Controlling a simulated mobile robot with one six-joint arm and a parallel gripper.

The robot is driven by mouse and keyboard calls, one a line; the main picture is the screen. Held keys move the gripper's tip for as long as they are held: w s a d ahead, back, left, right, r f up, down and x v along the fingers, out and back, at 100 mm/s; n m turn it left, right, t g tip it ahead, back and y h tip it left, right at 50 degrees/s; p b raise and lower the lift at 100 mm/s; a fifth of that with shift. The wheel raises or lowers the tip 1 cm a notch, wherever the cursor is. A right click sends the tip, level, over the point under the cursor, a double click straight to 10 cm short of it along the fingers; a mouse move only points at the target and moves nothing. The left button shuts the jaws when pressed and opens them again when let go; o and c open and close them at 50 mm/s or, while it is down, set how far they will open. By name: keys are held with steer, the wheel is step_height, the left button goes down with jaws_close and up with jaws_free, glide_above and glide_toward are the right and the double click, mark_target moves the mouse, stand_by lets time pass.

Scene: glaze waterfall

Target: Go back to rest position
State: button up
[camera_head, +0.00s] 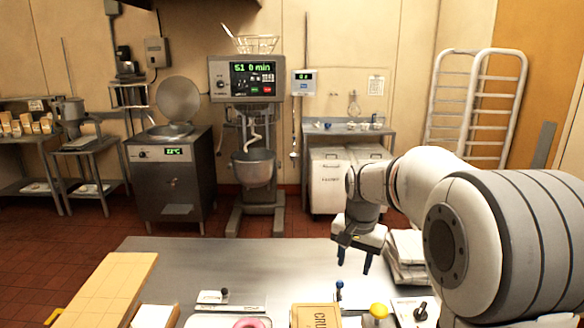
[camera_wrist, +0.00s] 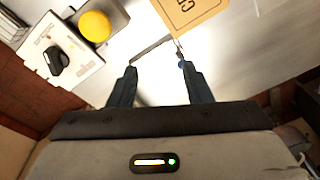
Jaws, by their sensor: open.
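My gripper (camera_head: 354,262) hangs at the end of my white arm, above the right part of the steel table (camera_head: 200,254) in the head view. Its two dark blue fingers point down and are spread apart. The wrist view also shows my gripper (camera_wrist: 157,85), with nothing held between the fingers. Beyond the fingertips lie the bright table top and a thin tool with a blue part (camera_wrist: 181,62).
White stacked cloths or bags (camera_head: 405,250) lie right of my gripper. The table's back middle is clear.

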steer(key=s+n+t, duration=0.2)
steer(key=s+n, duration=0.3)
steer(key=s, duration=2)
steer(key=shift+d+f+n, duration=0.15)
steer(key=shift+f+n, duration=0.25)
